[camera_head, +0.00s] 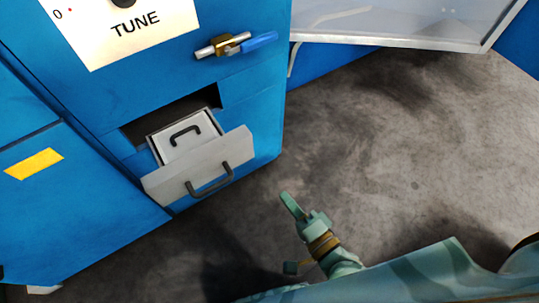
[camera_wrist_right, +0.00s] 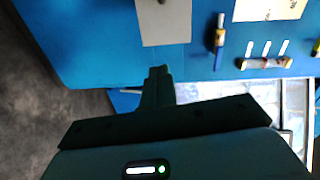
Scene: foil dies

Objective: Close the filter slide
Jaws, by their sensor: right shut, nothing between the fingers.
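The filter slide (camera_head: 236,149) sticks out of a dark opening in the blue cabinet in the head view. Its light grey front has a dark bar handle (camera_head: 210,181). Behind the front is a pale inner tray with a second dark handle (camera_head: 185,135). My right gripper (camera_head: 290,203) is shut and empty, to the right of and below the slide's front, apart from it. In the right wrist view its dark fingers (camera_wrist_right: 160,72) are together, in front of the blue cabinet. A grey plate there may be the slide's front; I cannot tell. My left gripper is not in view.
A brass valve with a blue lever (camera_head: 240,45) sits on the cabinet (camera_head: 110,100) above the slide, beside the TUNE panel (camera_head: 150,35). A grey framed panel (camera_head: 400,25) stands out at the upper right. The concrete floor (camera_head: 400,140) on the right is clear.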

